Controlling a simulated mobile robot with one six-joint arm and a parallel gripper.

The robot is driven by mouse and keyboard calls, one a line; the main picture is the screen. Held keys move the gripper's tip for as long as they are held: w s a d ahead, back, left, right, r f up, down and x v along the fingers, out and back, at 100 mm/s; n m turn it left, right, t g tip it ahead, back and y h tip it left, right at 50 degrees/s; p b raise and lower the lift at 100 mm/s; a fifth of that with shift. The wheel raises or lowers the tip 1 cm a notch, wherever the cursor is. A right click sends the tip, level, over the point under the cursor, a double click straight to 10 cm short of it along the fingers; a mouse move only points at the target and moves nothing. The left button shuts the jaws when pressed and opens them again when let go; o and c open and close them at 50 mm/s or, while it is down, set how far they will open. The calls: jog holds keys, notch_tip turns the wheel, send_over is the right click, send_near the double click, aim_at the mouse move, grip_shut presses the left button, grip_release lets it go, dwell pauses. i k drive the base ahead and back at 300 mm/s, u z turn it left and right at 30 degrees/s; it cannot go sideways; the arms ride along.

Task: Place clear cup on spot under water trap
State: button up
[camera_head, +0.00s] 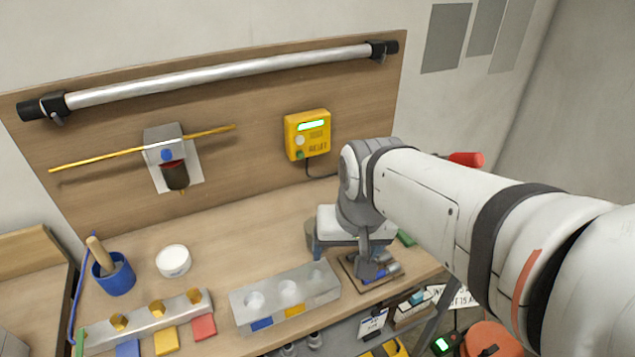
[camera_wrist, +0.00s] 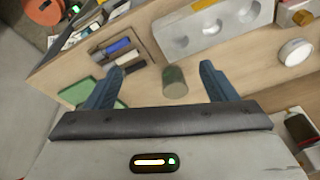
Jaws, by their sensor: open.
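A small greyish, see-through cylinder, which looks like the clear cup (camera_wrist: 175,84), stands on the wooden table in the wrist view. It appears between the two blue fingers of my open gripper (camera_wrist: 161,72), nearer the right finger, with a gap on both sides. The fingers hold nothing. In the head view my gripper (camera_head: 342,256) points down at the table's right part and largely hides the cup. The water trap (camera_head: 176,176), a dark bowl under a grey block, hangs on the wooden back panel at left. I cannot make out a marked spot below it.
A white round dish (camera_head: 173,261) and a blue mortar with pestle (camera_head: 113,275) stand at left. A grey block with round hollows (camera_head: 286,298) lies left of my gripper, a tray of small tools (camera_head: 370,272) beside it. The table below the trap looks mostly clear.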

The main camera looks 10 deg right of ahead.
aim_at(193, 225)
jog(key=u, duration=0.05)
jog(key=k, duration=0.55)
jog(key=z, duration=2.05)
jog(key=k, duration=1.05)
jog(key=u, duration=0.6)
jog(key=i, duration=1)
jog(key=u, duration=0.1)
